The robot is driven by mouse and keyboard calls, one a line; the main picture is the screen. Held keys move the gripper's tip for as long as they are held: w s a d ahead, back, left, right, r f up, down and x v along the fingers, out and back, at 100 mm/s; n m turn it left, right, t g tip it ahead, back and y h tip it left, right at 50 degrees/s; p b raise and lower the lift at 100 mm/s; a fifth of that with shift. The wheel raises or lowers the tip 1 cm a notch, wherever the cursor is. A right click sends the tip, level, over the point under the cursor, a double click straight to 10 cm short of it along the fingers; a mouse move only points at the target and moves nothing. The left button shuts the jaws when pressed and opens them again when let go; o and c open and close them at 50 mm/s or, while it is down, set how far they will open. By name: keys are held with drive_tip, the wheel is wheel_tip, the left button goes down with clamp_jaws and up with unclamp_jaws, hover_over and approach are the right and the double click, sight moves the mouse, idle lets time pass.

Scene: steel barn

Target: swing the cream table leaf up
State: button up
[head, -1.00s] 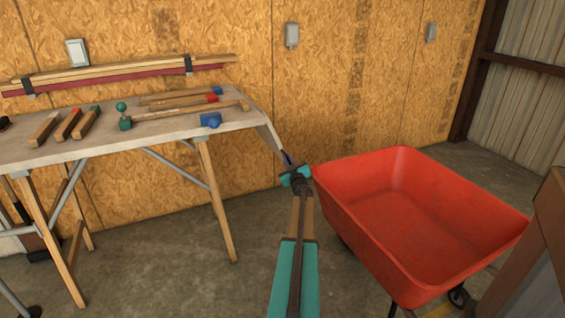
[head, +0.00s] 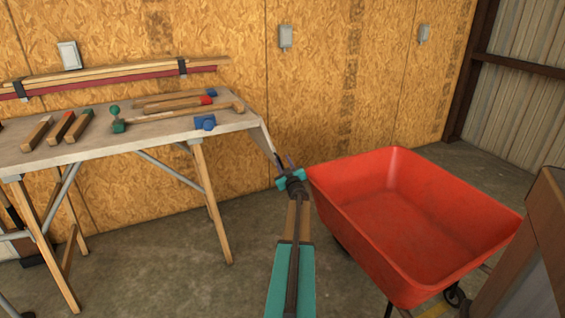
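The cream table leaf (head: 264,136) hangs down at a steep slant from the right end of the work table (head: 130,139). The arm reaches forward from the bottom of the view. My gripper (head: 285,165) is at the lower end of the leaf, with its thin dark fingers by the leaf's edge. The fingers look spread apart, with one finger at the leaf and the other to its right. Whether they touch the leaf is too small to tell.
A red wheelbarrow (head: 405,225) stands close to the right of my arm. Hammers, blocks and a blue piece (head: 205,122) lie on the table. Boards (head: 120,76) hang on the wall behind. A brown post (head: 530,250) is at the far right. Floor under the table's right end is clear.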

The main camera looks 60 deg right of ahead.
drive_tip(key=r+p+v, duration=0.1)
drive_tip(key=v, duration=1.1)
drive_tip(key=shift+s+a+f, duration=0.15)
drive_tip(key=shift+s+f, duration=0.05)
drive_tip(key=shift+f, duration=0.25)
